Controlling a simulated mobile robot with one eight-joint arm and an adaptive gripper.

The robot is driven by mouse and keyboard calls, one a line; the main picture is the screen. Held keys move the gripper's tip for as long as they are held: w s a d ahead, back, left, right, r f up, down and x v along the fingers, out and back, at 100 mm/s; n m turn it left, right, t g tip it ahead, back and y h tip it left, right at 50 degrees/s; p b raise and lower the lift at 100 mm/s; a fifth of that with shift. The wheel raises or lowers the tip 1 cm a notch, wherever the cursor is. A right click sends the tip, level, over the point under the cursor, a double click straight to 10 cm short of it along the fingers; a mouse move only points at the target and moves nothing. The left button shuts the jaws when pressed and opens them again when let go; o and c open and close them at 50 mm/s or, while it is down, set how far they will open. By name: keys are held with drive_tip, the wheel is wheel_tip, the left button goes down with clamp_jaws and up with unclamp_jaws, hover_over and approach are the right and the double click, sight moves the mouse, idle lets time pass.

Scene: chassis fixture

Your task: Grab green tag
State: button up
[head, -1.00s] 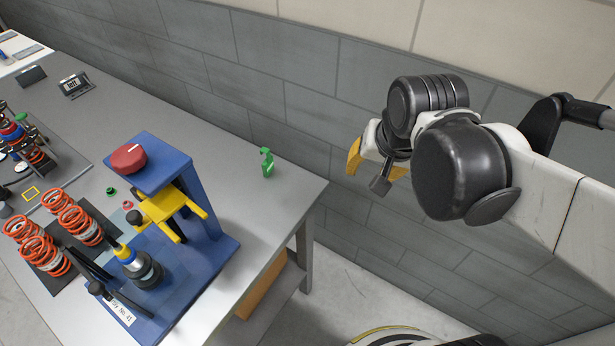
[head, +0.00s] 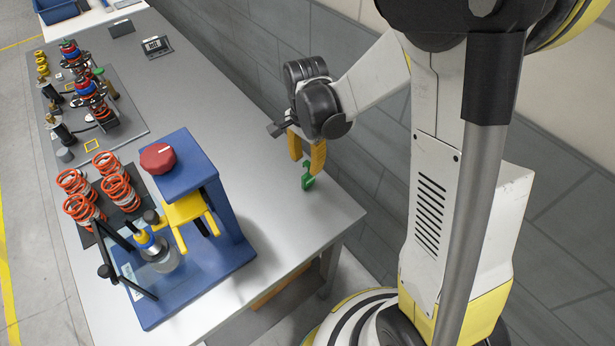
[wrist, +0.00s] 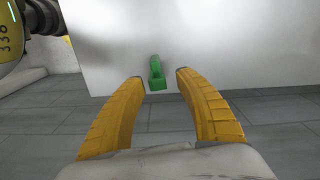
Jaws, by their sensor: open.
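The green tag (head: 307,177) stands on the grey table (head: 290,235) near its right edge in the head view. It also shows in the wrist view (wrist: 156,76), ahead of my fingertips and roughly between them. My gripper (head: 308,165) has yellow fingers pointing down over the tag. In the wrist view my gripper (wrist: 157,76) is spread open with nothing held. The tag looks close to the fingertips; I cannot tell the exact gap.
A blue press fixture (head: 232,225) with a red knob (head: 158,158) stands left of the tag. Orange springs (head: 118,190) lie further left. A grey wall (head: 375,150) runs behind the table. The tabletop around the tag is clear.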

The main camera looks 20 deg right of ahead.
sight(309, 175)
drive_tip(key=f, duration=0.1)
drive_tip(key=f+b, duration=0.1)
drive_tip(key=f, duration=0.1)
drive_tip(key=f+b, duration=0.1)
drive_tip(key=f, duration=0.1)
drive_tip(key=shift+s+d+f, duration=0.2)
drive_tip(key=shift+s+d, duration=0.05)
drive_tip(key=shift+s, duration=0.05)
clamp_jaws()
